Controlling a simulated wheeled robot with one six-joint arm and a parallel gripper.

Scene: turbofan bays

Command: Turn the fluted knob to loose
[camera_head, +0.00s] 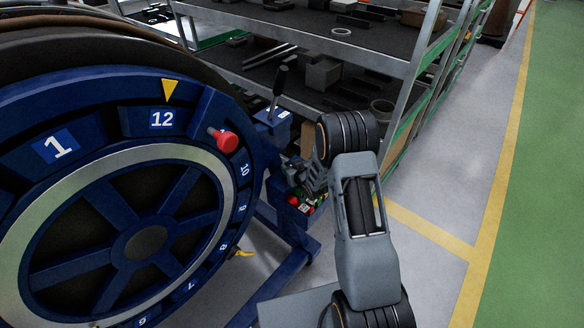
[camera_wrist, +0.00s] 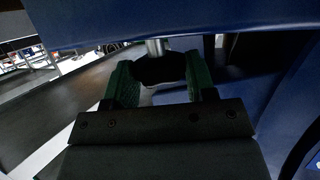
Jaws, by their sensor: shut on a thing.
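The fluted knob (camera_wrist: 160,70) is dark and sits on a short metal shaft (camera_wrist: 156,46) below a blue panel edge in the wrist view. My gripper (camera_wrist: 160,84) has a green-padded finger on each side of the knob and is shut on it. In the head view my gripper (camera_head: 303,176) is beside the blue stand, to the right of the big numbered wheel. The knob cannot be made out there. I cannot see any loose or tight marking.
The big blue wheel (camera_head: 150,119) with numbered plates and a red knob (camera_head: 222,139) fills the left. A black lever (camera_head: 279,82) stands up from a blue box behind my gripper. Shelves (camera_head: 340,45) with parts stand behind. Grey floor (camera_head: 440,190) is free at right.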

